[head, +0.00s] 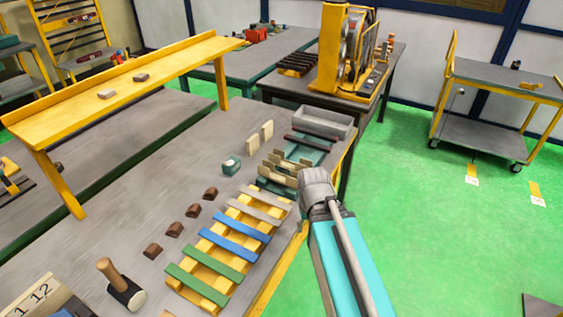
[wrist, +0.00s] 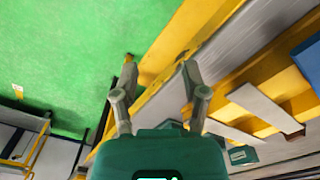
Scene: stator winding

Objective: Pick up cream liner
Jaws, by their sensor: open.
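Two pale cream liners lie across the yellow slotted rack (head: 211,249), at its far end. The farther liner (head: 270,194) and the nearer one (head: 256,208) lie flat and parallel. In the wrist view a cream liner (wrist: 266,108) shows at the right, with another pale strip (wrist: 232,131) below it. My gripper (wrist: 160,96) is open, with nothing between its fingers. It is over the bench's yellow edge, to the side of the liners and apart from them. In the head view my grey wrist shows just right of the rack's far end; the fingertips are hidden there.
Blue liners (head: 235,237) and green liners (head: 205,273) lie on the same rack. Beyond it stand several upright plates and a grey tray (head: 322,121). Brown blocks (head: 174,229) and a mallet (head: 121,285) lie left. Green floor (head: 440,230) is open right of the bench.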

